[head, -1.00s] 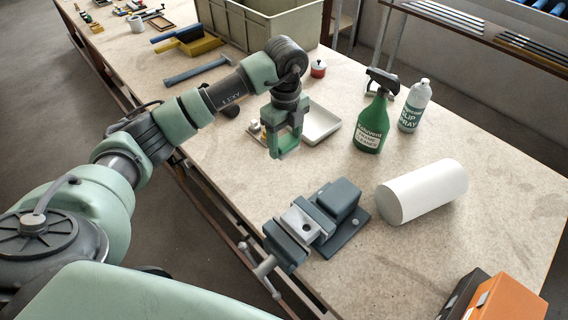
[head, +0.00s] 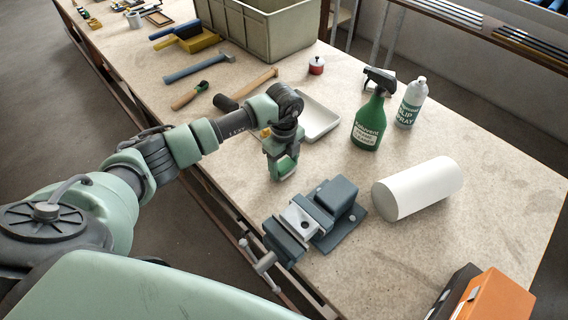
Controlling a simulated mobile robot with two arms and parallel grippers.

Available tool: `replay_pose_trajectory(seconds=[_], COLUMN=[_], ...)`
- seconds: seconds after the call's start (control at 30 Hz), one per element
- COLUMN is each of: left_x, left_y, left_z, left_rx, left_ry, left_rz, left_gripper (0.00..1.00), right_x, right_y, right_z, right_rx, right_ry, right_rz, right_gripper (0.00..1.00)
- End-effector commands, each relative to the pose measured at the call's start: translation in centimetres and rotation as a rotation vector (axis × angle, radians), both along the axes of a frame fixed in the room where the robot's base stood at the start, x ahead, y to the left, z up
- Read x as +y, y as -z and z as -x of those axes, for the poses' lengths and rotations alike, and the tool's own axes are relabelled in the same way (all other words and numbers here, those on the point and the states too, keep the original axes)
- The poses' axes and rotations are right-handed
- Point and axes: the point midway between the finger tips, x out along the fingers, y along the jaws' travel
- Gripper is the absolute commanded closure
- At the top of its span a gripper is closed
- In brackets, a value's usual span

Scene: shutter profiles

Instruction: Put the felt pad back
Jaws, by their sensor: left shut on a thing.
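My left gripper (head: 284,174) points down over the bench, between the shallow pale tray (head: 322,124) and the blue-grey vise (head: 338,196). It is shut on a small green piece (head: 288,164), which looks like the felt pad; the fingers hide much of it. I cannot tell whether the piece touches the bench. The vise stands near the bench's front edge, with a light metal part at its jaws. The tray is behind the gripper, partly hidden by my left arm, with a small yellow thing beside the wrist. My right gripper is not in view.
A white cylinder (head: 418,188) lies right of the vise. A green spray bottle (head: 368,122) and a white spray can (head: 410,103) stand behind it. Hammers, a brush and a large grey crate (head: 262,30) are farther back. An orange box (head: 497,298) is at the lower right.

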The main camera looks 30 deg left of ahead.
Motion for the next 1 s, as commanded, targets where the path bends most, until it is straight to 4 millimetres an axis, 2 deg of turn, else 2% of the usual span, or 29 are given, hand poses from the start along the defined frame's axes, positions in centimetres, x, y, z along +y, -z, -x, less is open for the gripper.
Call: replay_pose_trajectory(seconds=[0.07,0.1,0.17,0.2,0.47,0.57,0.63,0.77,1.0], left_x=[0.0,0.0,0.0,0.0,0.0,0.0,0.1,0.1,0.0], left_y=[0.3,0.3,0.2,0.2,0.2,-0.3,-0.9,-3.2,-8.4], left_z=[0.0,0.0,0.0,0.0,0.0,0.0,-0.1,-0.1,-0.1], left_rx=[0.0,0.0,0.0,0.0,0.0,0.0,-0.002,-0.005,-0.005], left_ry=[0.0,-0.001,-0.001,-0.001,-0.001,-0.001,-0.001,0.0,0.0], left_rz=[0.0,0.0,0.0,0.0,0.0,0.0,0.0,0.0,0.001], left_gripper=[0.71,0.36,0.19,0.17,0.17,0.17,0.17,0.17,0.17], right_x=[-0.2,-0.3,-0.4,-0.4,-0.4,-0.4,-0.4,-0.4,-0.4], right_y=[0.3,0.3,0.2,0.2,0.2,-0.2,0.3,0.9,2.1], right_z=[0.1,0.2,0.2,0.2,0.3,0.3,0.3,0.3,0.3], right_rx=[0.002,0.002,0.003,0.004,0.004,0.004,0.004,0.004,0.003], right_ry=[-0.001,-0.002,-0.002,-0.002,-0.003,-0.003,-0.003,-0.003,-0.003], right_rz=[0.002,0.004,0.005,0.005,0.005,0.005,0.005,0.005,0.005], right_gripper=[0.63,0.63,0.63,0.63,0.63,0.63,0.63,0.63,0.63])
